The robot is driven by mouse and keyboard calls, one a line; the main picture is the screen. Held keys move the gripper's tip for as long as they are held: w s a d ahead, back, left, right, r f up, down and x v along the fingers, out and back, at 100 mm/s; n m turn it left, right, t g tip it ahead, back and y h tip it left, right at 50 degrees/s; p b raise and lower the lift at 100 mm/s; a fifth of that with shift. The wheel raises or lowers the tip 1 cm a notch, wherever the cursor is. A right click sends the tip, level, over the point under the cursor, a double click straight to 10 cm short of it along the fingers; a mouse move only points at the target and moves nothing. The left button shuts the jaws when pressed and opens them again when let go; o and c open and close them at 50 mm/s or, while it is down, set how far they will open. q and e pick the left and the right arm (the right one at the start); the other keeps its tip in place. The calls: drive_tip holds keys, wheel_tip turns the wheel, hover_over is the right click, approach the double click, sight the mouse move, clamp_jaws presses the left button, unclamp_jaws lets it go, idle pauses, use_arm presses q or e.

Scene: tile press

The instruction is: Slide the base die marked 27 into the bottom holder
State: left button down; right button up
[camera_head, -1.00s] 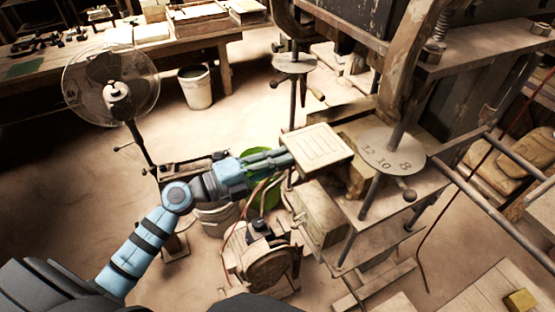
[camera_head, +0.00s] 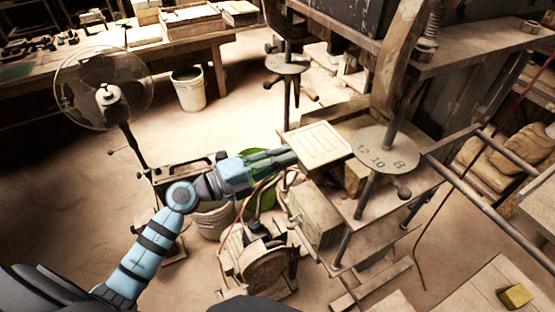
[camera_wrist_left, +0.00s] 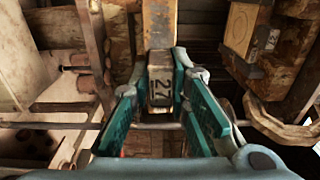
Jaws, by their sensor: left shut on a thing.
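My left gripper (camera_head: 285,156) is shut on the near-left edge of the base die (camera_head: 321,145), a flat pale plate with grooves on its top. The die is level, at the left front of the press (camera_head: 400,180). Wooden blocks show at the press just behind and right of the die. I cannot tell which part is the bottom holder, or whether the die touches it. My right gripper is not in view.
A round plate with numbers (camera_head: 385,150) stands on a post right of the die. A fan (camera_head: 103,95) and white bucket (camera_head: 188,88) stand at the left. Floor between them is open.

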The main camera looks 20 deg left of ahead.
sight(324, 144)
use_arm(q)
drive_tip(key=shift+w+d, duration=0.2)
idle(0.3)
drive_tip(key=shift+x, duration=0.9)
drive_tip(key=shift+x, duration=1.55)
drive_tip(key=shift+x, duration=1.5)
drive_tip(key=shift+x, duration=1.55)
drive_tip(key=shift+f, duration=0.1)
